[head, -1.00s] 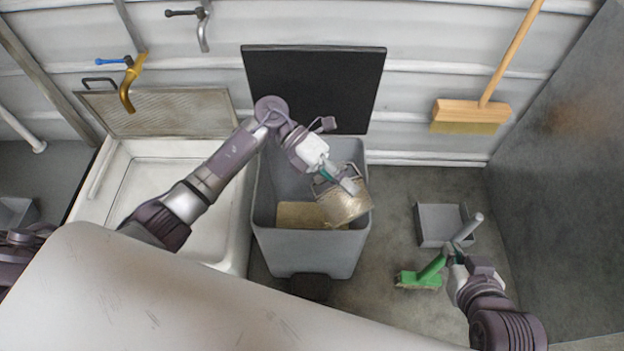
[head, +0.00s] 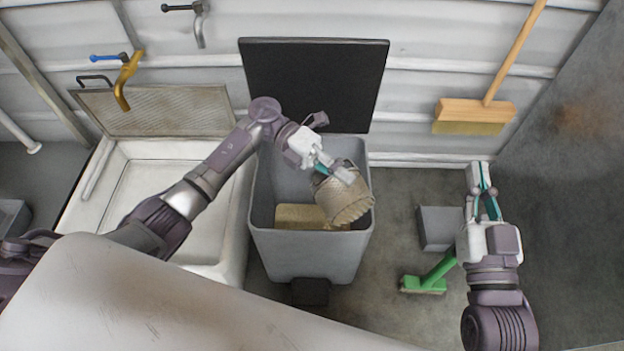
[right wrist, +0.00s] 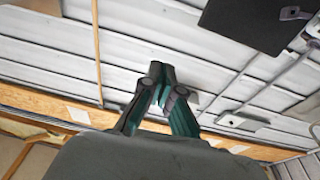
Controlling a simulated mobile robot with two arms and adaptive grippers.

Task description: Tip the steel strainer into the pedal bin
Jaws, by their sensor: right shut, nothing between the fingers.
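The steel strainer (head: 343,197) is in my left gripper (head: 326,168), tipped steeply over the right part of the pedal bin. Its perforated side shows and its rim points down to the lower right. Whether anything is left inside it is hidden. The grey pedal bin (head: 308,254) stands open, its black lid (head: 314,85) raised against the wall. Tan material (head: 299,216) lies in the bin. My right gripper (head: 481,178) is up to the right of the bin, shut and empty; its closed fingertips also show in the right wrist view (right wrist: 160,72).
A white sink (head: 140,200) stands left of the bin, under my left arm. A grey dustpan (head: 436,228) and a green hand brush (head: 428,281) are on the floor to the right. A broom (head: 474,112) is against the wall.

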